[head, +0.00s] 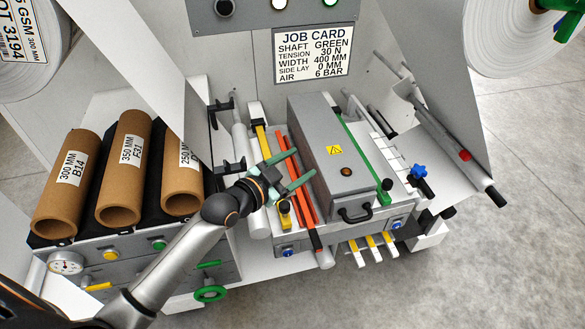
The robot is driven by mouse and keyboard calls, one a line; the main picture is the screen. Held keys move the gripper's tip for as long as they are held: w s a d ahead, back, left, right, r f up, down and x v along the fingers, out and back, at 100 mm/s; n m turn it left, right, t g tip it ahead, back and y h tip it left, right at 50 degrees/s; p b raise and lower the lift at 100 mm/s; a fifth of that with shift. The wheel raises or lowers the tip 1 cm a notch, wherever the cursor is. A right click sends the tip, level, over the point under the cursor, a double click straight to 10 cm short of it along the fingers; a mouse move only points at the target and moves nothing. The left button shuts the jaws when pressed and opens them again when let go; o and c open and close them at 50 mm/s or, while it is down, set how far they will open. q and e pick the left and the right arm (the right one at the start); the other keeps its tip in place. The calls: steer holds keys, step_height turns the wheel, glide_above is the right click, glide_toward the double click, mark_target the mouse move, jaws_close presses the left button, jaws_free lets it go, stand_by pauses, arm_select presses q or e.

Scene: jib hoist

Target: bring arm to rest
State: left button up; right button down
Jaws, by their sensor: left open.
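My left arm reaches in from the lower left. Its gripper (299,171) is open, with two greenish fingers spread apart and nothing seen between them. The fingers hang above the machine bed, over the orange-red bars (299,180) and left of the grey box (323,150) with the yellow warning label. Whether the fingers touch the bars I cannot tell. My right gripper does not show.
Several brown cardboard cores (122,165) lie in a rack at left, above a panel with a gauge (66,263) and green handwheel (210,293). A job card (312,54) hangs behind. White rolls (520,35) fill the upper corners. Floor is clear at lower right (480,270).

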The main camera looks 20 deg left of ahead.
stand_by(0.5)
arm_select(q)
steer(key=s+d+f+n+g+y, duration=0.1)
steer(key=s+f+n+g+y, duration=0.2)
steer(key=s+f, duration=1.9)
steer(key=s+n+g, duration=0.2)
steer(key=n, duration=0.1)
steer(key=shift+s+d+f, duration=0.2)
steer(key=shift+s+d, duration=0.15)
